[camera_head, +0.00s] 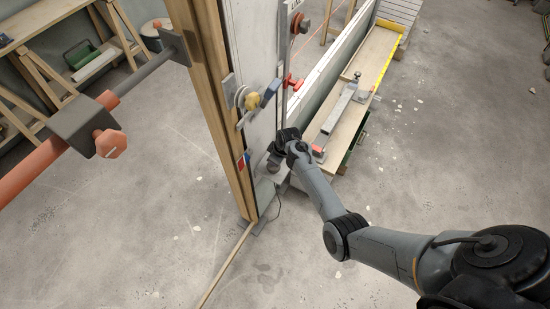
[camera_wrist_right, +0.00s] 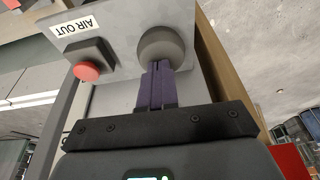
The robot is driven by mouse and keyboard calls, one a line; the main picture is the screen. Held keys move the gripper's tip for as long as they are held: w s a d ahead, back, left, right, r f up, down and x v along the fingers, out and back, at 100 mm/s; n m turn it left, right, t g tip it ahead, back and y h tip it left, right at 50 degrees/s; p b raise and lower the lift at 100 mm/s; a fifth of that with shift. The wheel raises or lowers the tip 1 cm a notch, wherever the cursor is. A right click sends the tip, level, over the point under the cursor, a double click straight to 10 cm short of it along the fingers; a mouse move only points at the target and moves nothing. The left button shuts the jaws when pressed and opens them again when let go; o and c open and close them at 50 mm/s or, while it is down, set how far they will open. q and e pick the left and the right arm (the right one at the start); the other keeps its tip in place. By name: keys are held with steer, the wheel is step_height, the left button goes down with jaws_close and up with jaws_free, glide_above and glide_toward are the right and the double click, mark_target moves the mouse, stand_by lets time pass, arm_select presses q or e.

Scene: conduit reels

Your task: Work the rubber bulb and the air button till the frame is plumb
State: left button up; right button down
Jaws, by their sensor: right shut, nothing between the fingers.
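The grey rubber bulb (camera_wrist_right: 161,46) sits on a pale metal plate (camera_wrist_right: 115,22) in the right wrist view. The red air button (camera_wrist_right: 88,71) is on a dark block to its left, under an "AIR OUT" label (camera_wrist_right: 75,25). My right gripper (camera_wrist_right: 157,70) is shut and empty, its fingertips at the bulb's lower edge; whether they touch or press it I cannot tell. In the head view my right gripper (camera_head: 273,158) is low beside the upright frame, whose wooden post (camera_head: 208,75) stands at the centre. My left gripper is not in view.
An orange bar with a clamp (camera_head: 88,122) crosses at the left and meets the post. A long wooden tray (camera_head: 375,55) lies behind at right. Open concrete floor surrounds them.

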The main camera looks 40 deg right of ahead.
steer(key=shift+s+f, duration=0.15)
steer(key=shift+f, duration=0.15)
steer(key=shift+r+p, duration=0.35)
steer(key=shift+p, duration=0.05)
step_height(320, 180, up, 4)
steer(key=p, duration=0.4)
steer(key=shift+r, duration=0.1)
steer(key=p+v, duration=0.2)
steer(key=v, duration=0.7)
steer(key=shift+r, duration=0.3)
steer(key=shift+d, duration=0.1)
stand_by(0.5)
